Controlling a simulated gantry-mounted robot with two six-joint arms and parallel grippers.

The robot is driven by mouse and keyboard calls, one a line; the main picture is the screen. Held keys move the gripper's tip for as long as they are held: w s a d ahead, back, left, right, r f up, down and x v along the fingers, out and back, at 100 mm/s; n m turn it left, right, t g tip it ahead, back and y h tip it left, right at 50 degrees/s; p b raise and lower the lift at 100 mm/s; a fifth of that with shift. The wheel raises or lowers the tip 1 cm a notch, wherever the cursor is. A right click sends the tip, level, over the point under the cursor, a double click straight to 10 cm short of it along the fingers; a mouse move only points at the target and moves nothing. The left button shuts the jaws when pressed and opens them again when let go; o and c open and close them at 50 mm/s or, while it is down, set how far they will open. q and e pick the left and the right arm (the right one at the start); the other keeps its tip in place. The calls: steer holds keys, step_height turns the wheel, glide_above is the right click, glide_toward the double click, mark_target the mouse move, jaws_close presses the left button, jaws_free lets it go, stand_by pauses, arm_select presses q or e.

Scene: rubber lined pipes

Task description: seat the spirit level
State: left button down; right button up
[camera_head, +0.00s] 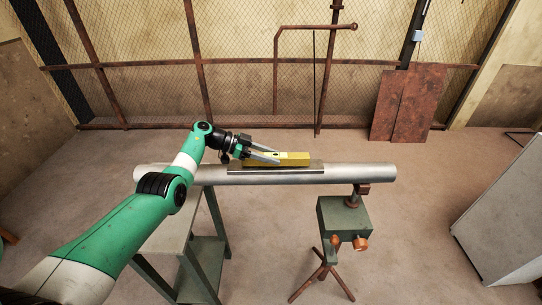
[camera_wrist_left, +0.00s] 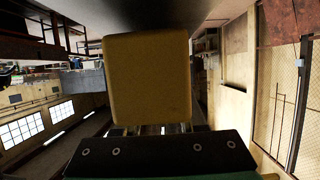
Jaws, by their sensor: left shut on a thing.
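The yellow spirit level (camera_head: 292,158) lies lengthwise along the silver pipe (camera_head: 352,173), just over a flat metal plate (camera_head: 290,170) on top of the pipe. My left gripper (camera_head: 270,155) reaches in from the left and is shut on the level near its left end. In the left wrist view the level's yellow end face (camera_wrist_left: 148,80) fills the middle, with a dark surface close along its top edge. I cannot tell whether the level touches the plate or hangs slightly above it. My right gripper is not in view.
The pipe rests on a grey-green bench (camera_head: 170,236) at the left and a green stand (camera_head: 343,217) with rusty tripod legs at the right. A grey cabinet (camera_head: 505,215) stands far right. Rusty sheets (camera_head: 408,105) lean on the mesh fence behind. Space above the pipe's right half is clear.

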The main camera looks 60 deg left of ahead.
arm_select(q)
steer(key=shift+f, duration=0.25)
steer(key=shift+c, duration=2)
jaws_free()
steer(key=shift+s+a+r, duration=0.1)
steer(key=shift+s+r, duration=0.1)
steer(key=shift+s, duration=0.05)
steer(key=p+v, duration=0.2)
steer(key=v, duration=0.9)
